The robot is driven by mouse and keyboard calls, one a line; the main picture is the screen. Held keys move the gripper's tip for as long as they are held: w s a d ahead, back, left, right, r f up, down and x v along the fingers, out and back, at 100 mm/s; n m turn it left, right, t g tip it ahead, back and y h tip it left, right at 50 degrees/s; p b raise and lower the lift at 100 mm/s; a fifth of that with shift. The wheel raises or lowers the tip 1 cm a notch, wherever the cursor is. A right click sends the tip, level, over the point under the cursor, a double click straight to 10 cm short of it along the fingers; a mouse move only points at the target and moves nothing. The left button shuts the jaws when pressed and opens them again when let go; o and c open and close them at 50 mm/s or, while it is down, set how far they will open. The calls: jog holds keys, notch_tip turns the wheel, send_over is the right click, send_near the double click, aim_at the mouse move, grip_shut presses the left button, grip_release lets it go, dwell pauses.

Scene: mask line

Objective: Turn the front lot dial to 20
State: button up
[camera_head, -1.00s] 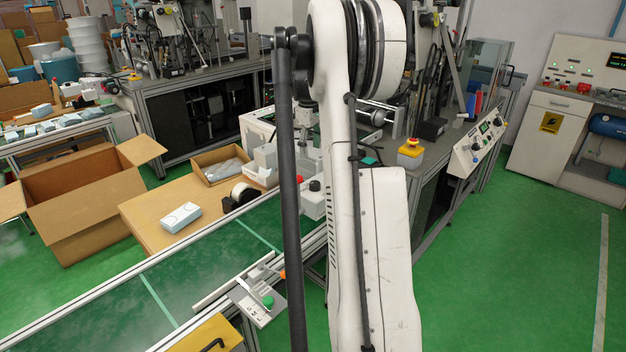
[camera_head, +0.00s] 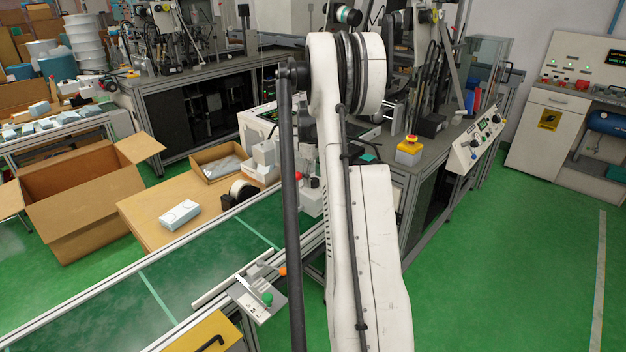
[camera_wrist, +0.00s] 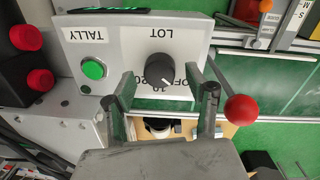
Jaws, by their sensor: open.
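The lot dial (camera_wrist: 158,67) is a black round knob on a pale panel (camera_wrist: 120,40) in the wrist view, under the word LOT, which reads upside down. Marks including OFF and 10 lie around its lower side; its exact pointer setting is hard to read. My gripper (camera_wrist: 168,78) is open, with one finger on each side of the dial and a visible gap around the knob. Whether the fingertips are level with the knob, I cannot tell. In the head view my arm hides the dial and the gripper.
A green TALLY button (camera_wrist: 93,69) sits left of the dial. A red ball knob (camera_wrist: 241,108) stands close beside my right finger. Red buttons (camera_wrist: 40,80) are at far left.

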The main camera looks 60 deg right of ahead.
jog(key=shift+f, duration=0.55)
jog(key=c, duration=1.1)
